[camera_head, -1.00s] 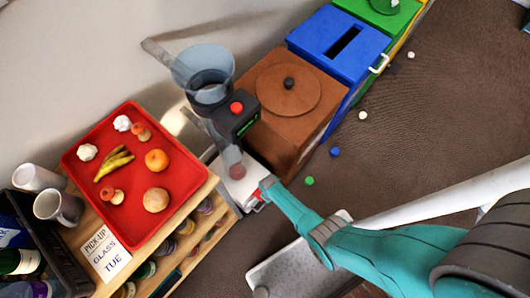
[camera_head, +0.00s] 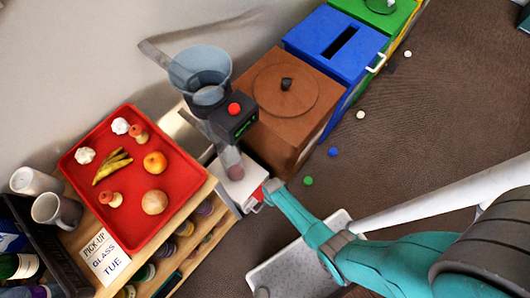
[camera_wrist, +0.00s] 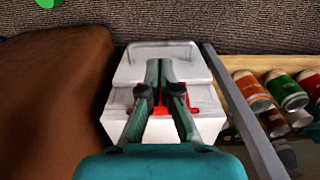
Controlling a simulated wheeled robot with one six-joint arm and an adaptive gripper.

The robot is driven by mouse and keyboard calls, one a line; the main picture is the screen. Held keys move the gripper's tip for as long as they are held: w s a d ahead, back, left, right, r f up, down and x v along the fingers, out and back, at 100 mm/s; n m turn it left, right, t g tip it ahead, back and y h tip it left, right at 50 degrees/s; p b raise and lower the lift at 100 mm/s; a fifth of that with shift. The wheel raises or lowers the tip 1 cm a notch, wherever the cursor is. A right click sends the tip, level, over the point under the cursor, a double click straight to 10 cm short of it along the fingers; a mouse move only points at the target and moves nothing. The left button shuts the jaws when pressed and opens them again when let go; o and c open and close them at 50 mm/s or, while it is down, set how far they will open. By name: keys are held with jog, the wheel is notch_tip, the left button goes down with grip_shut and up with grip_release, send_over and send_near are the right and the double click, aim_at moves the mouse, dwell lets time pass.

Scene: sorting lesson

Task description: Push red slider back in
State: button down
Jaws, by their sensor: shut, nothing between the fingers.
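The red slider (camera_head: 258,193) shows as a small red piece at the front of the dispenser's white base (camera_head: 240,187). In the wrist view the red slider (camera_wrist: 188,97) is partly hidden behind my fingers, against the white base (camera_wrist: 120,105). My gripper (camera_wrist: 166,65) is shut and empty, with its fingers lying over the slider and white base in that view. Whether they touch the slider I cannot tell. In the head view my gripper (camera_head: 268,188) is right beside the slider. The dispenser has a clear funnel (camera_head: 200,68) and a dark box with a red button (camera_head: 234,108).
A brown bin (camera_head: 285,130) stands close beside the dispenser; it also fills the wrist view's left (camera_wrist: 50,100). A wooden shelf with cans (camera_wrist: 290,92) is on the other side. A red tray (camera_head: 115,215) holds food. Small balls (camera_head: 333,152) lie on the floor.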

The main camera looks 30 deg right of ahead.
notch_tip(320, 180, up, 7)
jog(key=shift+f, duration=0.2)
dwell(0.4)
dwell(0.5)
jog(key=s+r+m+t, duration=0.2)
jog(key=s+r+t, duration=0.5)
jog(key=s+r, duration=0.6)
jog(key=s+r+t, duration=0.2)
jog(key=r, duration=1)
jog(key=s+r+m+t, duration=0.1)
jog(key=r+t, duration=0.2)
jog(key=r, duration=1)
jog(key=s+r+t, duration=0.2)
jog(key=r+t, duration=0.1)
jog(key=r, duration=0.9)
jog(key=shift+s+d+r+m, duration=0.2)
jog(key=shift+s+r+m, duration=0.1)
